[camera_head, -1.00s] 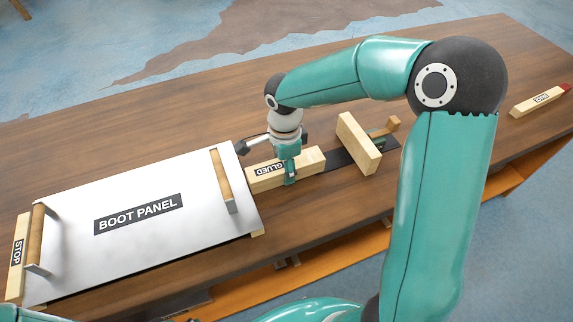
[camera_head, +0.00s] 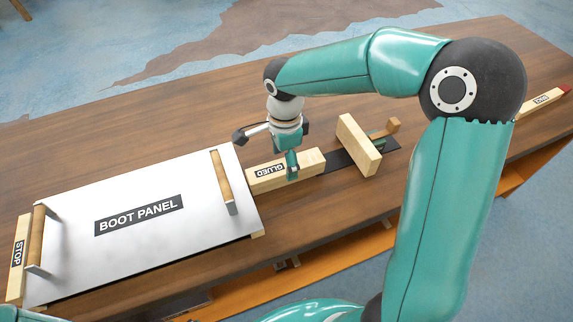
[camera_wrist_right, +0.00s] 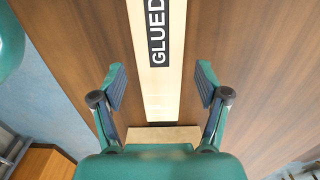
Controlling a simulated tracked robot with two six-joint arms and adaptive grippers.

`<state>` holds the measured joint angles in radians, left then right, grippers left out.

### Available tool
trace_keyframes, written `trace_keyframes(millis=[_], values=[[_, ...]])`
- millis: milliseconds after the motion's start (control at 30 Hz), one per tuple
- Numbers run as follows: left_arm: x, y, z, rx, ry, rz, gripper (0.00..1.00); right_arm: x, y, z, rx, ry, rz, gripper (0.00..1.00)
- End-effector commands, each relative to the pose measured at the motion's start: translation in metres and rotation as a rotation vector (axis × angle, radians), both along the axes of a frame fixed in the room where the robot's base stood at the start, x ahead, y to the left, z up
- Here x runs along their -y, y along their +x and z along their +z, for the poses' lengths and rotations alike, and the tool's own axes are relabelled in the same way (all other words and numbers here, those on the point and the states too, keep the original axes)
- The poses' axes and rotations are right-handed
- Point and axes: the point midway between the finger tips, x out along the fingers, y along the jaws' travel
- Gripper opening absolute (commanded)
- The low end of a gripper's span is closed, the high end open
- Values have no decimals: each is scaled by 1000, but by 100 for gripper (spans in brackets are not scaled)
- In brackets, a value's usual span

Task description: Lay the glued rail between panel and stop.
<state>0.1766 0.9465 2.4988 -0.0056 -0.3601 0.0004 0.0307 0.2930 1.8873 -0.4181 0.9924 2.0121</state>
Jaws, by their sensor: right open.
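The pale wooden rail labelled GLUED (camera_head: 306,163) lies flat on the table, its left end against or very near the right edge of the white BOOT PANEL (camera_head: 150,245). It also shows in the right wrist view (camera_wrist_right: 159,88), running between the two fingers. A wooden block labelled STOP (camera_head: 17,258) sits at the panel's far left edge. My right gripper (camera_head: 290,165) is open over the rail, fingers on either side of it and apart from it in the wrist view (camera_wrist_right: 160,70). My left gripper is out of view.
An upright wooden block (camera_head: 358,145) stands right of the rail, on a dark strip (camera_head: 340,160) with a small wooden handle behind. The panel carries two wooden handles (camera_head: 223,180). A red-ended labelled block (camera_head: 545,101) lies far right. The table's back is clear.

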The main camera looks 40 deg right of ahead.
Motion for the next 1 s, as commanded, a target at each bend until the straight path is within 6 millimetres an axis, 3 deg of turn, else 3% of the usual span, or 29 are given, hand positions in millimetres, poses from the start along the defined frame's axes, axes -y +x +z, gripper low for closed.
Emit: trace_keyframes(millis=[200,400,600,1000], values=[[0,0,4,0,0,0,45,0,1,48,4,-1,0,74],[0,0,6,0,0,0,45,0,1,77,2,-1,1,74],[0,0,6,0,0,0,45,0,0,86,0,-1,1,74],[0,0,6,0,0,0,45,1,0,86,0,-1,0,74]])
